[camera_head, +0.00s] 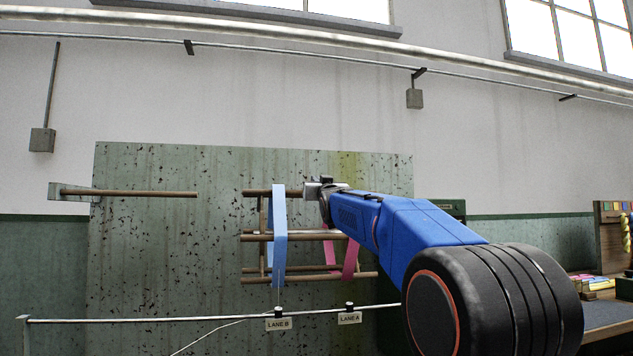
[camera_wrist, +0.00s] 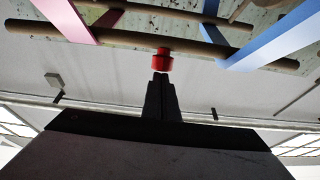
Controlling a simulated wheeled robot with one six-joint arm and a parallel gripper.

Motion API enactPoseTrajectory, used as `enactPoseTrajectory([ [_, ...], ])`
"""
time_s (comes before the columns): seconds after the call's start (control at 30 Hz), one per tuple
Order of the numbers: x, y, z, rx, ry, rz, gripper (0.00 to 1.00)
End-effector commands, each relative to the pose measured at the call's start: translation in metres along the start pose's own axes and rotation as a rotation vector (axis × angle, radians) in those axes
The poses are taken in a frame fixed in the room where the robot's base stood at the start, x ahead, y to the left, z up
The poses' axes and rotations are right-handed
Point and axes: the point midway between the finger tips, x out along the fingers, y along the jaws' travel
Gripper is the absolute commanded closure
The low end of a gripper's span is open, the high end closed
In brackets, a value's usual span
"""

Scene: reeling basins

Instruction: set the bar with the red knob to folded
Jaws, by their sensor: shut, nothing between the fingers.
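In the wrist view a red knob (camera_wrist: 162,62) sits on a brown wooden bar (camera_wrist: 115,38), midway between a pink strip and a blue strip. My gripper (camera_wrist: 160,78) is shut and empty, its fingertips pointing at the knob with little or no gap; I cannot tell whether they touch. In the head view my gripper (camera_head: 313,190) is at the right of the rack's top bar (camera_head: 258,192) and hides part of it. The red knob is hidden there.
A blue strip (camera_head: 280,240) and a pink strip (camera_head: 351,258) hang on the rack before a speckled green panel (camera_head: 160,260). A separate bar (camera_head: 150,194) juts from the left. A thin rail (camera_head: 150,320) with lane B (camera_head: 278,324) and lane A (camera_head: 349,318) signs runs below.

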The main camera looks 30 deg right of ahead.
Motion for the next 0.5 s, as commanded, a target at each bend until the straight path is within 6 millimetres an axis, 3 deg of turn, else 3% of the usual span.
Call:
enactPoseTrajectory([
  [0.17, 0.001, 0.000, 0.005, 0.000, -0.002, 0.000, 1.00],
  [0.4, 0.008, 0.001, 0.046, 0.001, -0.004, 0.000, 1.00],
  [0.5, 0.009, 0.001, 0.056, 0.000, -0.002, 0.000, 1.00],
])
